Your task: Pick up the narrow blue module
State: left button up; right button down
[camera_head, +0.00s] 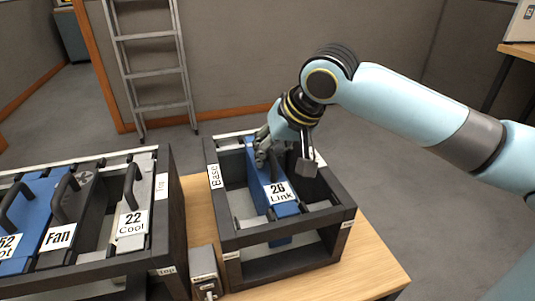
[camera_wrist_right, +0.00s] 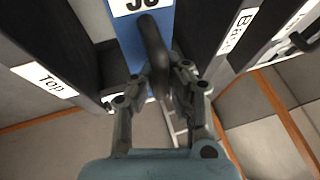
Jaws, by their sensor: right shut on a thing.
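The narrow blue module (camera_head: 283,209) sits upright in the dark "Base" rack (camera_head: 310,224) on the wooden table. A white label on it reads "26 Link". In the right wrist view the blue module (camera_wrist_right: 146,31) shows at the top with a dark handle (camera_wrist_right: 152,50). My right gripper (camera_head: 270,155) reaches down over the far part of the module. In the right wrist view my right gripper (camera_wrist_right: 159,85) has its fingers on both sides of the handle, shut on it. My left gripper is not in view.
A second rack (camera_head: 95,269) at left holds a grey "22 Cool" module (camera_head: 136,205), a dark "Fan" module (camera_head: 72,215) and a blue module (camera_head: 24,220). A small grey box (camera_head: 206,272) stands between the racks. A ladder (camera_head: 150,75) leans behind. Free slots flank the blue module.

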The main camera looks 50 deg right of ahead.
jog(key=shift+r, duration=0.1)
dwell(0.3)
jog(key=shift+w+r, duration=0.1)
jog(key=shift+r, duration=0.25)
notch_tip(320, 180, up, 21)
jog(key=p, duration=1)
